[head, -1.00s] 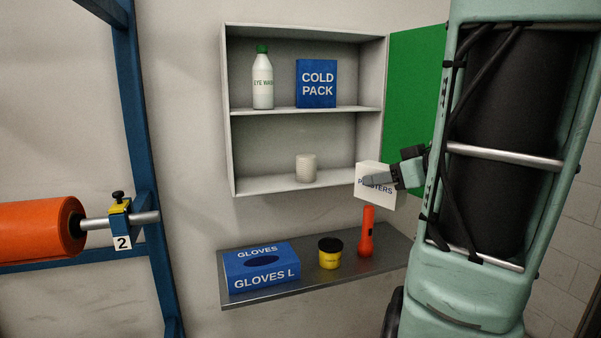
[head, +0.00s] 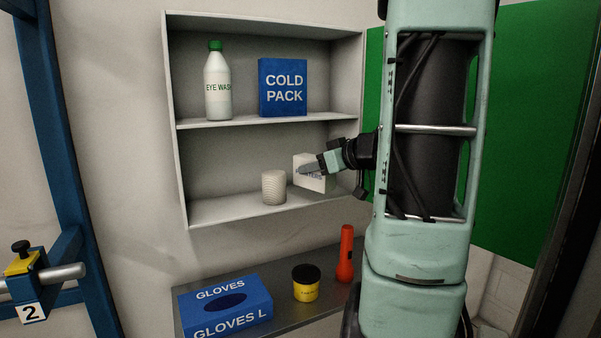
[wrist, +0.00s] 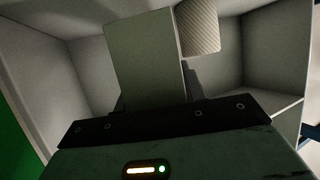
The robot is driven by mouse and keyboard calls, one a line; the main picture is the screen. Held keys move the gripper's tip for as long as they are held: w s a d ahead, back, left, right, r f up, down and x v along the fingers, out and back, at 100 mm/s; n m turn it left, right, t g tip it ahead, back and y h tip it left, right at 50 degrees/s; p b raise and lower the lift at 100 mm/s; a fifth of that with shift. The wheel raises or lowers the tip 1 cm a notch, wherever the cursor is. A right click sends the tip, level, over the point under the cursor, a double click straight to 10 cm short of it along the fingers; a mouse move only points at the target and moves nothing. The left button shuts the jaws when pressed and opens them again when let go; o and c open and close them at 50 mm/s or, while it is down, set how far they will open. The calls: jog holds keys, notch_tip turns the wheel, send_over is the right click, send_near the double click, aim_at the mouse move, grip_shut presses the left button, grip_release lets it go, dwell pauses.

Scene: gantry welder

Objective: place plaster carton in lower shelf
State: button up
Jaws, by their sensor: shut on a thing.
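The white plaster carton (head: 311,171) is at the right part of the lower shelf (head: 230,208) of the open wall cabinet. My gripper (head: 318,168) is shut on it, reaching in from the right and partly covering its lettering. The carton looks slightly tilted, and I cannot tell whether its base touches the shelf. In the wrist view the carton (wrist: 146,58) stands out ahead of my gripper (wrist: 152,100), with the cabinet interior around it.
A beige ribbed roll (head: 274,187) stands on the lower shelf just left of the carton. The eye wash bottle (head: 217,82) and blue cold pack (head: 283,87) stand on the upper shelf. Below, a ledge holds a glove box (head: 226,306), yellow tub (head: 306,284) and red torch (head: 345,255).

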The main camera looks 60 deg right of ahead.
jog(key=w+d, duration=0.1)
jog(key=w, duration=0.1)
jog(key=w+d, duration=0.1)
jog(key=w, duration=0.1)
jog(key=w+d, duration=0.1)
jog(key=w, duration=0.1)
jog(key=shift+d+f+p, duration=0.1)
jog(key=shift+d+p, duration=0.2)
jog(key=shift+p, duration=0.05)
jog(key=shift+f, duration=1.7)
jog(key=shift+f, duration=0.15)
jog(key=o, duration=1)
jog(key=shift+c, duration=0.2)
jog(key=shift+r, duration=0.3)
jog(key=v, duration=1.2)
jog(key=shift+f, duration=0.15)
